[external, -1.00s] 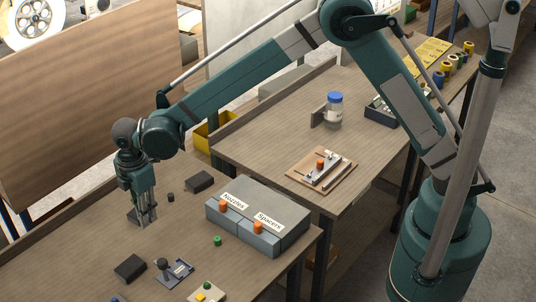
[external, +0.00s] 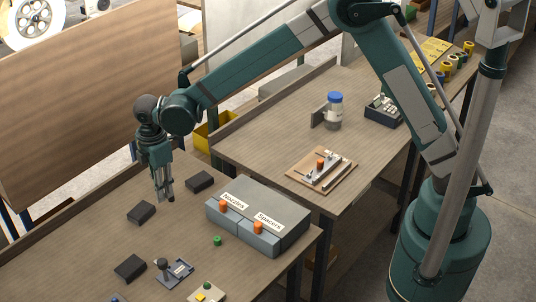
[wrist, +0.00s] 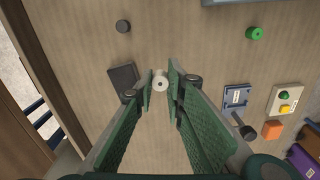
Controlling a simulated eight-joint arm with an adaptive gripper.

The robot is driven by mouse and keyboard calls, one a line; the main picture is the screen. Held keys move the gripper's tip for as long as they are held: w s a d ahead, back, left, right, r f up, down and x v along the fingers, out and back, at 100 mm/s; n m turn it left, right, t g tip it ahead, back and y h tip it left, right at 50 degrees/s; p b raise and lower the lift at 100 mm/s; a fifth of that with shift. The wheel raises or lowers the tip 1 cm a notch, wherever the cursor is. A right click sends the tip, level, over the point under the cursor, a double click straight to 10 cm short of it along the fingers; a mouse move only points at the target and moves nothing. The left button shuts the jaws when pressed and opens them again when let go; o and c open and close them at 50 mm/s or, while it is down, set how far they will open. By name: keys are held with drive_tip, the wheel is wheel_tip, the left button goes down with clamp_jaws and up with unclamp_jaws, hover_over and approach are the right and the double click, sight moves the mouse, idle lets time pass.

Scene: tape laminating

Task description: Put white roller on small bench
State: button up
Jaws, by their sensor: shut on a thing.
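The white roller (wrist: 161,82) is pinched between the fingertips of my gripper (wrist: 161,84) in the wrist view, with its round end and centre hole facing the camera. In the external view my gripper (external: 165,199) points down over the left workbench (external: 95,225); the roller is too small to make out there. The other workbench (external: 250,147), at the right, carries a wooden board with a metal fixture (external: 322,170). It appears to be the smaller bench, but I cannot tell for sure.
Dark blocks (external: 141,211) (external: 200,182) lie near my gripper. A grey drawer box (external: 290,215) stands between it and the right bench. A bottle (external: 334,112) and dark tray (external: 384,109) stand on that bench. Its left part is largely clear.

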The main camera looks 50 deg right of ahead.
drive_tip(key=w+d+m, duration=0.3)
drive_tip(key=d+m, duration=0.1)
drive_tip(key=d, duration=2)
drive_tip(key=s+d+r+m, duration=0.1)
drive_tip(key=s+d+m, duration=0.15)
drive_tip(key=d, duration=0.95)
drive_tip(key=s+d+m, duration=0.2)
drive_tip(key=s+d, duration=0.1)
drive_tip(key=d, duration=0.9)
drive_tip(key=m+b, duration=0.2)
drive_tip(key=m, duration=0.8)
hover_over(374, 147)
drive_tip(key=shift+s+f, duration=0.15)
drive_tip(key=shift+f, duration=0.5)
drive_tip(key=shift+f+b, duration=0.4)
drive_tip(key=shift+f, duration=2.55)
drive_tip(key=shift+f, duration=0.15)
drive_tip(key=shift+f+b, duration=0.4)
drive_tip(key=shift+f, duration=1.5)
